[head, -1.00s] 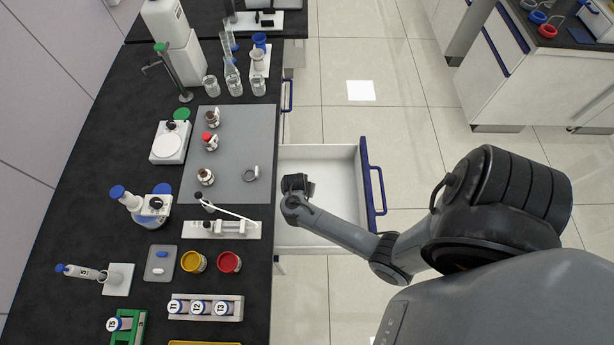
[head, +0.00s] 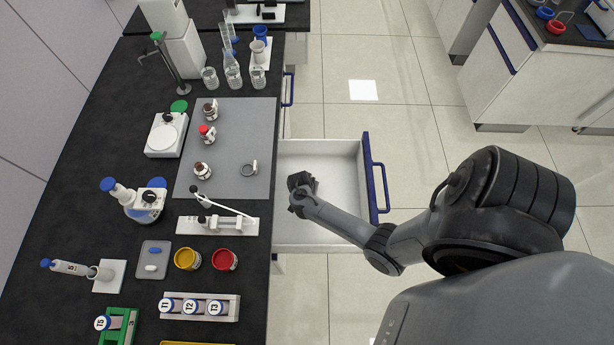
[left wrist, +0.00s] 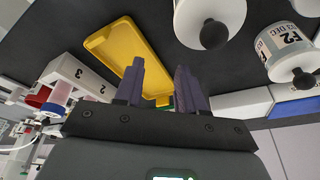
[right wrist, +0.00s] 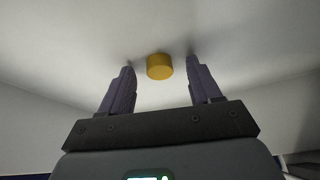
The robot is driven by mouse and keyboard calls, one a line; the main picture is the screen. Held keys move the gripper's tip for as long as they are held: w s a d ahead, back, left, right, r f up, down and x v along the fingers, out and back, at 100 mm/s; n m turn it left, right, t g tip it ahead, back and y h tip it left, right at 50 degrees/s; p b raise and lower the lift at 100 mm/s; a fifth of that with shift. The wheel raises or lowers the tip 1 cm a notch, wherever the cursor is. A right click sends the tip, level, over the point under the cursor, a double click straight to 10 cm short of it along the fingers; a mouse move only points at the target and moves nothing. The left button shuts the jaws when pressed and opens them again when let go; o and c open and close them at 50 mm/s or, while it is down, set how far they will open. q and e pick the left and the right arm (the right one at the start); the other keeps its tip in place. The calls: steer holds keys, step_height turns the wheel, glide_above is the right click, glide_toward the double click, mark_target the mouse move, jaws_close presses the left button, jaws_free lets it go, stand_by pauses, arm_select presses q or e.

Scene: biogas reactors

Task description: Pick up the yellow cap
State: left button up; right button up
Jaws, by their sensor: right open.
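The yellow cap (right wrist: 159,66) lies on the pale floor of the open drawer (head: 335,152) in the right wrist view. My right gripper (right wrist: 160,68) is open, with the cap near its fingertips, in the gap between them and apart from both. In the head view my right gripper (head: 302,184) is over the drawer's left part, and the cap is hidden there. My left gripper (left wrist: 160,78) is open and empty, above the black bench near a yellow tray (left wrist: 112,55); it is out of the head view.
The drawer has walls and a blue handle (head: 377,188) on its right side. The black bench (head: 75,215) to the left is crowded with bottles, a grey mat (head: 232,130), a yellow pot (head: 188,258) and a red pot (head: 225,259). Tiled floor is free beyond the drawer.

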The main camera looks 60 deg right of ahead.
steer(key=c, duration=1.1)
steer(key=shift+r, duration=0.1)
